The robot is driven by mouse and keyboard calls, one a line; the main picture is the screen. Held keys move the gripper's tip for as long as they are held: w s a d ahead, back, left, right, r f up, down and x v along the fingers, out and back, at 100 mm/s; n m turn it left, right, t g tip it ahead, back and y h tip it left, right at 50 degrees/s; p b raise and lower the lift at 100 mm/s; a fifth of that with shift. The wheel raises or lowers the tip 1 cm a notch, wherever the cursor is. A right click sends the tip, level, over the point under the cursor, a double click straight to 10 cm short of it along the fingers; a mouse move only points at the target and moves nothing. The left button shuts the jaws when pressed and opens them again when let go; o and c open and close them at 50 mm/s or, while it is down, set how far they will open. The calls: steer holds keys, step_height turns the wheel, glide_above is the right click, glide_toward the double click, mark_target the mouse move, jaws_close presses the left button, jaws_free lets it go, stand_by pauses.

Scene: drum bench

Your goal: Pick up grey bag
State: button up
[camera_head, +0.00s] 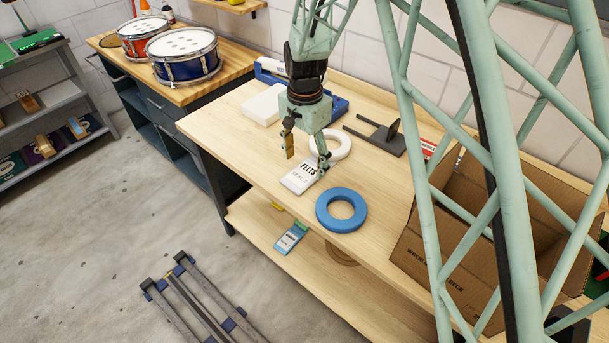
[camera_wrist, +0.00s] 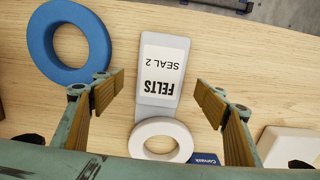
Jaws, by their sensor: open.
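The grey bag (camera_head: 301,178) lies flat on the wooden bench. It has a white label reading FELTS SEAL 2, which also shows on the bag in the wrist view (camera_wrist: 158,112). My gripper (camera_head: 306,160) is open and points down over the bag. In the wrist view my gripper's (camera_wrist: 158,92) two ribbed pads stand apart on either side of the bag, with nothing between them held. The exact height of the fingertips over the bag is hard to tell.
A white ring (camera_head: 337,144) lies just behind the bag, and a blue ring (camera_head: 341,210) lies beside it. A dark grey stand (camera_head: 377,138) is at the back. An open cardboard box (camera_head: 418,252) stands at the right. Drums (camera_head: 184,58) stand on the far-left cabinet.

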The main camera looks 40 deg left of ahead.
mark_target(304, 173)
steer(key=shift+f, duration=1.9)
steer(key=shift+c, duration=0.2)
steer(key=c, duration=0.9)
steer(key=shift+r, duration=0.1)
step_height(304, 173, up, 10)
steer(key=p, duration=0.4)
